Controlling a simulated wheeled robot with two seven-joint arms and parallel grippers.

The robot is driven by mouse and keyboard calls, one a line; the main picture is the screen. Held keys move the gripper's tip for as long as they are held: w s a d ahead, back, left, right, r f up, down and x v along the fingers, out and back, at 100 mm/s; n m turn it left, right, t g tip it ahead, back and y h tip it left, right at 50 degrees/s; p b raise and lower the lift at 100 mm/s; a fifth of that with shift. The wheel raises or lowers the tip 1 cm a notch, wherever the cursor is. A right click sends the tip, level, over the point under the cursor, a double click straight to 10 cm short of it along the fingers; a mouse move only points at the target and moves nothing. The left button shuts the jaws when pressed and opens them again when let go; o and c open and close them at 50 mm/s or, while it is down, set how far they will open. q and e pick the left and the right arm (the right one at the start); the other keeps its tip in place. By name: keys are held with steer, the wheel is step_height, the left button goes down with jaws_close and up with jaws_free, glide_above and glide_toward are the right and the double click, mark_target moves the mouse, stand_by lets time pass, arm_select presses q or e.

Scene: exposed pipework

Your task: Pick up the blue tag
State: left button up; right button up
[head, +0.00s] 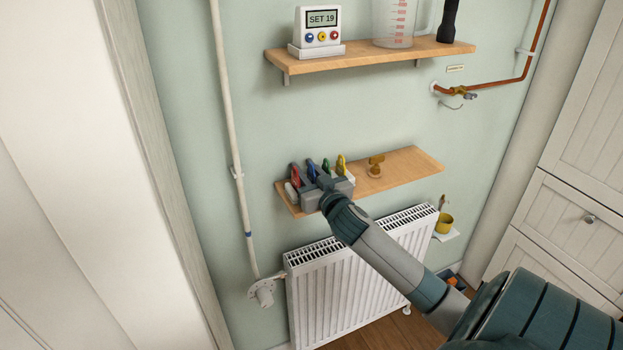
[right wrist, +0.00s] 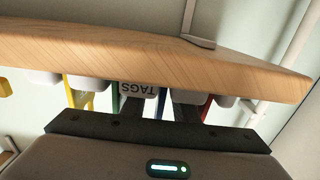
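The blue tag (head: 312,167) stands in a rack on the lower wooden shelf, between a red tag (head: 296,174) and a green tag (head: 326,166). My right gripper (head: 324,182) reaches in at the rack and hides part of it. In the right wrist view the blue tag (right wrist: 161,104) shows between the two dark fingers (right wrist: 160,112), with narrow gaps on both sides. The gripper looks open around the tag. A white label reading TAGS (right wrist: 138,89) is partly hidden. My left gripper is not in view.
A yellow tag (head: 341,163) stands at the rack's right end. A brass fitting (head: 376,165) lies farther right on the lower shelf (head: 412,164). The upper shelf (head: 370,54) is above, a white radiator (head: 335,290) below. A vertical pipe (head: 229,120) runs at the left.

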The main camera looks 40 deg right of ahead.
jaws_close()
stand_by(0.3)
steer(key=shift+r, duration=0.5)
step_height(320, 180, up, 3)
steer(key=shift+f+b, duration=0.1)
steer(key=shift+b, duration=0.5)
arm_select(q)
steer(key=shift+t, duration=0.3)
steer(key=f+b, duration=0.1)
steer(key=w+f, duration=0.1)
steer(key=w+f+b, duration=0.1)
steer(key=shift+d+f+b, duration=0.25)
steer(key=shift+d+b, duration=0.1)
arm_select(e)
steer(key=s+d+r, duration=0.4)
steer(key=s+r, duration=0.3)
steer(key=s, duration=0.3)
steer(key=shift+s+d, duration=0.3)
steer(key=shift+d, duration=0.1)
